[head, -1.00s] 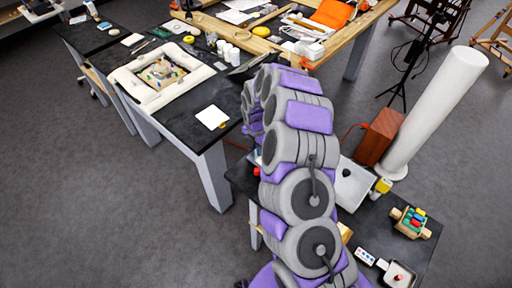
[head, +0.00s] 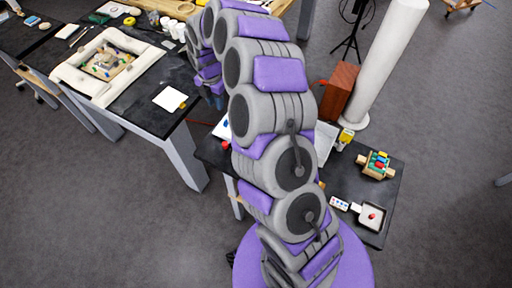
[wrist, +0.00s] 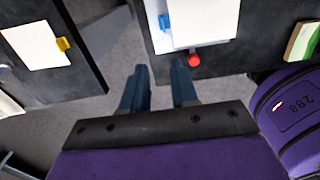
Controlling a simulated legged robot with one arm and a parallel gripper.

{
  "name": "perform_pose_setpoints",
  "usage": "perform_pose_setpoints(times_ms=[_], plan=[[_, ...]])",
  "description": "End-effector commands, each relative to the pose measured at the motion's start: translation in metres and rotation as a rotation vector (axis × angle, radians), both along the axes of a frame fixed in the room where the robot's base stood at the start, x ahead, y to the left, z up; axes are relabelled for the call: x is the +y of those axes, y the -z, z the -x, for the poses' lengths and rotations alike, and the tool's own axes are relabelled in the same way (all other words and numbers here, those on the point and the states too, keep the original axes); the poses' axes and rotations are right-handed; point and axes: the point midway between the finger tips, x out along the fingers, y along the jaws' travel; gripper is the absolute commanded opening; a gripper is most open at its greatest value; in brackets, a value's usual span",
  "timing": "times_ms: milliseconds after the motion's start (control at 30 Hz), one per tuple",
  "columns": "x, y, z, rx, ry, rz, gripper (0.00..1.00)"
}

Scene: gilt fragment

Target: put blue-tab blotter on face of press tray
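A white sheet with a blue tab (wrist: 164,22) lies on the dark table at the upper right of the wrist view. It partly sits under or beside another pale panel (wrist: 206,18); a red knob (wrist: 194,60) stands at that panel's near edge. I cannot tell for sure which piece is the press tray. In the head view my gripper is mostly hidden by my arm.
A white square with a yellow tab (head: 170,98) lies on the left table's corner. A small white tray with a red knob (head: 372,216) and a wooden rack of coloured pieces (head: 376,165) are on the right table. A brown box (head: 339,92) and white column stand behind.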

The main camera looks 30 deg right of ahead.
Motion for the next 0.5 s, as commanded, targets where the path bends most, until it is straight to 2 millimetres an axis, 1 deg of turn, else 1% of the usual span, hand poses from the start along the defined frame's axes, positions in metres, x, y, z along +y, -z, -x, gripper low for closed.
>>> perform_pose_setpoints(times_ms=[67, 167, 267, 300, 367, 400, 467, 500], plan=[[0.003, -0.010, 0.006, -0.002, 0.034, -0.008, 0.28], [0.011, -0.031, 0.023, 0.003, 0.130, -0.024, 0.28], [0.021, -0.060, 0.050, 0.016, 0.274, -0.042, 0.28], [0.023, -0.073, 0.063, 0.019, 0.339, -0.045, 0.28], [0.027, -0.087, 0.083, 0.032, 0.435, -0.049, 0.28], [0.028, -0.098, 0.095, 0.036, 0.501, -0.049, 0.28], [0.029, -0.111, 0.117, 0.048, 0.603, -0.044, 0.28], [0.030, -0.119, 0.131, 0.055, 0.671, -0.040, 0.28]])
